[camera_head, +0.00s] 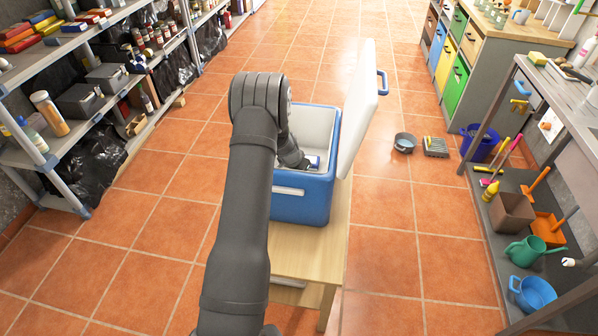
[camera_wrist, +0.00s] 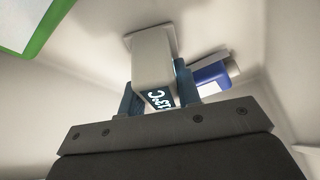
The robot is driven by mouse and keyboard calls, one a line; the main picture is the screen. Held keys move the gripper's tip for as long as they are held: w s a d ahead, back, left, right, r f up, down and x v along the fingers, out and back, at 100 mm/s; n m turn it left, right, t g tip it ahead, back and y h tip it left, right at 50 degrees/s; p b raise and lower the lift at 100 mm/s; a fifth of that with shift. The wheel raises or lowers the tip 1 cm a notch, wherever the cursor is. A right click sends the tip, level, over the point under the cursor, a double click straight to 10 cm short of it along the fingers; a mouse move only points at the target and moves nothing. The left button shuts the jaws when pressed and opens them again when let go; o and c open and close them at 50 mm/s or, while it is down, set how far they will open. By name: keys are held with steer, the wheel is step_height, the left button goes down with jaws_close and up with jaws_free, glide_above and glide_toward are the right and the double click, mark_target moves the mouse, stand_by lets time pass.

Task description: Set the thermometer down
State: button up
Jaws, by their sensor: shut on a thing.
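The thermometer (camera_wrist: 152,62) is a pale block with a wider flat end and a lit display reading about 13°C. My gripper (camera_wrist: 160,88) is shut on it, one blue-grey finger on each side. Both are inside the open blue cooler box (camera_head: 302,207), whose pale inner walls (camera_wrist: 75,85) surround them in the wrist view. The flat end is close to a pale inner surface; I cannot tell whether it touches. In the head view my arm hides most of the gripper, and I cannot make out the thermometer there.
A blue item with a white end (camera_wrist: 212,74) lies right of the thermometer. A green-edged item (camera_wrist: 35,25) is at upper left. The cooler's lid (camera_head: 362,100) stands open on the right. The cooler sits on a wooden table (camera_head: 312,262). Shelves flank the tiled floor.

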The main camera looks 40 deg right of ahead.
steer(key=o, duration=1)
steer(key=shift+f, duration=0.1)
steer(key=shift+c, duration=0.2)
steer(key=shift+v, duration=3.9)
steer(key=shift+d+f, duration=0.1)
steer(key=x, duration=0.8)
step_height(320, 180, up, 3)
steer(key=shift+r, duration=1.1)
steer(key=shift+f, duration=0.15)
